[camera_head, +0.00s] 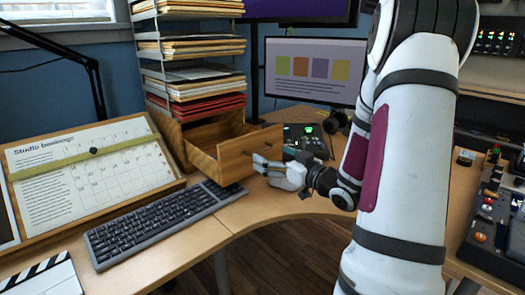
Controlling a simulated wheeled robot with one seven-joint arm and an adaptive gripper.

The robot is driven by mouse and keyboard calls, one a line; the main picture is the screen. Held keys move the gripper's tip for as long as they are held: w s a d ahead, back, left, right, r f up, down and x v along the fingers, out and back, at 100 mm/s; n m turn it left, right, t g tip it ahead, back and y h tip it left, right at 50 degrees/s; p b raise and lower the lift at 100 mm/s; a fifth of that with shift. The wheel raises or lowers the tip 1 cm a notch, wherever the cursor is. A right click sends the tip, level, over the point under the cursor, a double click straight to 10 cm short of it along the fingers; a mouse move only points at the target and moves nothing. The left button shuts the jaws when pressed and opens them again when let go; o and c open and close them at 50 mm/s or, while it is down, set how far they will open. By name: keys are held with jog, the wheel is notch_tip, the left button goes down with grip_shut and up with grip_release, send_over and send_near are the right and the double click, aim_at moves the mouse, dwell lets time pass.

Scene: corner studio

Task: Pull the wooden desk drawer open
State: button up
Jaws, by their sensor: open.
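The wooden desk drawer (231,159) sits on the desk below a stack of paper trays. It stands pulled out of its wooden housing (172,143), and its inside shows from above. A small dark knob is on its front. My gripper (258,165) is open at the drawer front, with its light fingertips close to the front's lower right part. I cannot tell whether they touch the drawer. My white arm comes in from the right.
A black keyboard (160,222) lies left of the drawer, in front of a calendar board (88,173). A monitor (312,70) and a small control panel (306,138) stand behind. Mixing gear (490,230) is at the right. The desk's curved front edge runs below my gripper.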

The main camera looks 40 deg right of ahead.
jog(key=s, duration=0.7)
jog(key=shift+r, duration=0.15)
dwell(0.3)
